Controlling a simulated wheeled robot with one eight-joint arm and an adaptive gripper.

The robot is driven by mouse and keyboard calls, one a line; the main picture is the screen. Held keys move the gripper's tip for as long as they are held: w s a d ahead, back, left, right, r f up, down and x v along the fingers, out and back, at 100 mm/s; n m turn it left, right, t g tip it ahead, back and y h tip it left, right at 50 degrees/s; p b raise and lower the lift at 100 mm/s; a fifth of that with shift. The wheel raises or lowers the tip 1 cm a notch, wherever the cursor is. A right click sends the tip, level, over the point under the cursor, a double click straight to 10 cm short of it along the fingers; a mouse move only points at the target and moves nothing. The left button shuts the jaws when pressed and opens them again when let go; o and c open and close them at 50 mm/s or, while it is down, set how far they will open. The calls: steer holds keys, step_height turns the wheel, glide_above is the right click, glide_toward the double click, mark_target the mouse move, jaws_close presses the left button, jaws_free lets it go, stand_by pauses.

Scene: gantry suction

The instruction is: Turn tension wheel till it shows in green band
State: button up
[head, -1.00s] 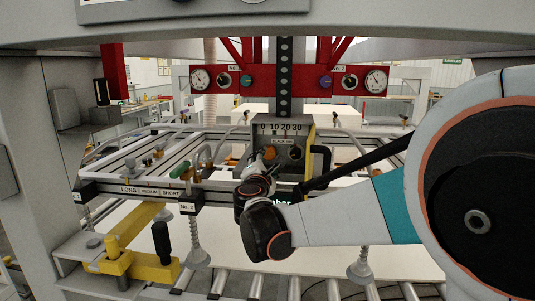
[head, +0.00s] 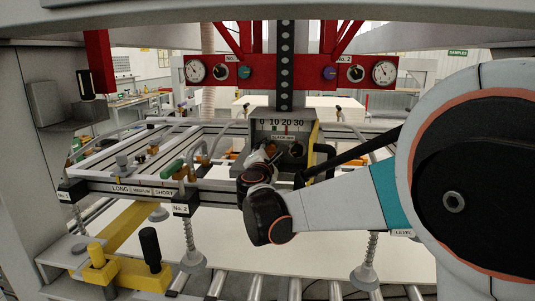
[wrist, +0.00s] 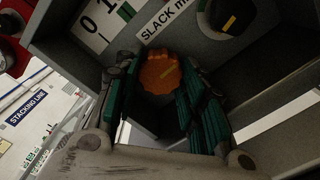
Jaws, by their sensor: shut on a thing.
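The tension wheel is an orange ridged knob (wrist: 160,73) under a "SLACK mm" label in the wrist view. My gripper (wrist: 161,88) is shut on it, with dark green finger pads on both sides. In the head view my gripper (head: 270,155) is at the grey gauge box (head: 259,112) and hides most of the wheel. The scale (head: 284,123) reads 0 to 30. A small green band (head: 274,129) shows near 10 and a thin red mark (head: 286,129) near 20, apart from the green. In the wrist view the scale (wrist: 97,22) is cut off.
A black knob with a yellow mark (wrist: 230,20) sits beside the wheel. Red gantry panels with gauges (head: 195,71) hang above. Suction cups (head: 364,277) hang over a white sheet (head: 320,255). A yellow clamp with a black handle (head: 150,247) stands at the left front.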

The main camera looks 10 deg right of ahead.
steer(key=shift+m, duration=0.4)
steer(key=m, duration=0.2)
steer(key=shift+m+p, duration=0.3)
steer(key=shift+m, duration=0.1)
steer(key=m, duration=0.4)
steer(key=shift+m, duration=0.3)
steer(key=m, duration=0.3)
steer(key=shift+m+p, duration=0.3)
steer(key=shift+p, duration=0.1)
steer(key=shift+m, duration=1.9)
steer(key=o, duration=0.8)
